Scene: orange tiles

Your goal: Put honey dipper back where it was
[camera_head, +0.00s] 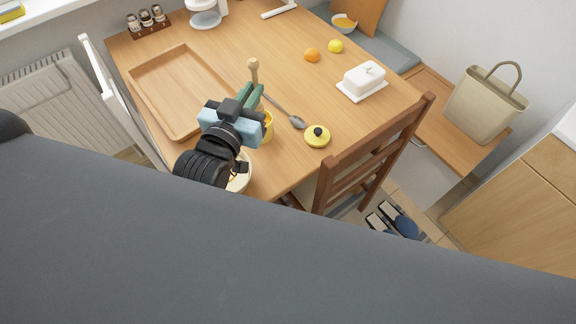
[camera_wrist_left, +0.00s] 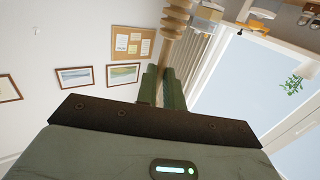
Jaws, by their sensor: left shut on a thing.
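My left gripper (camera_head: 250,95) is over the front part of the wooden table (camera_head: 225,45), its green fingers shut on the wooden honey dipper (camera_head: 253,70). In the left wrist view the dipper's ridged wooden head (camera_wrist_left: 176,20) sticks out beyond the two fingers (camera_wrist_left: 162,88). A yellow pot (camera_head: 268,126) stands right beside the gripper, partly hidden by it. I cannot tell from here whether the dipper is over the pot. The pot's likely lid, yellow with a black knob (camera_head: 317,136), lies on the table to the right. My right gripper is not in view.
A spoon (camera_head: 296,121) lies by the lid. A wooden tray (camera_head: 180,85) is at left, and a white plate (camera_head: 240,180) is partly hidden below the gripper. A butter dish (camera_head: 363,80), orange (camera_head: 312,55) and lemon (camera_head: 336,46) are right. A chair (camera_head: 375,155) stands at the edge.

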